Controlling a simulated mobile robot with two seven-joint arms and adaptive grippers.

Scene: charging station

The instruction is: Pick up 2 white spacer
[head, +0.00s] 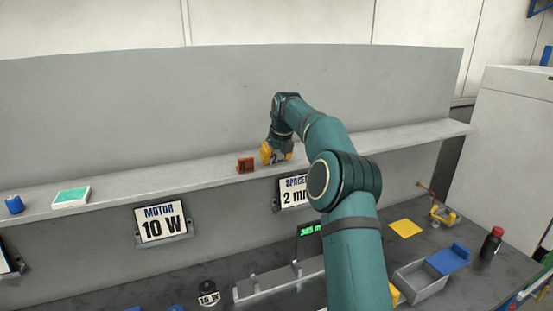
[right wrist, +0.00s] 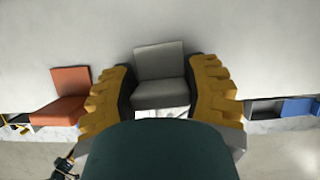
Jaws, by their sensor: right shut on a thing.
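My right gripper (head: 275,153) is at the long grey shelf, above the label reading "SPACER 2 mm" (head: 294,191). In the right wrist view, its yellow fingers (right wrist: 163,90) are shut on a pale grey-white block, the white spacer (right wrist: 160,70), with one finger on each side. In the head view the gripper largely hides the spacer, and I cannot tell if it still touches the shelf. My left gripper is not in view.
A red-orange block (head: 245,165) stands on the shelf (head: 165,178) just left of my right gripper. Farther left are a white-and-green box (head: 71,197) and a blue cylinder (head: 14,204).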

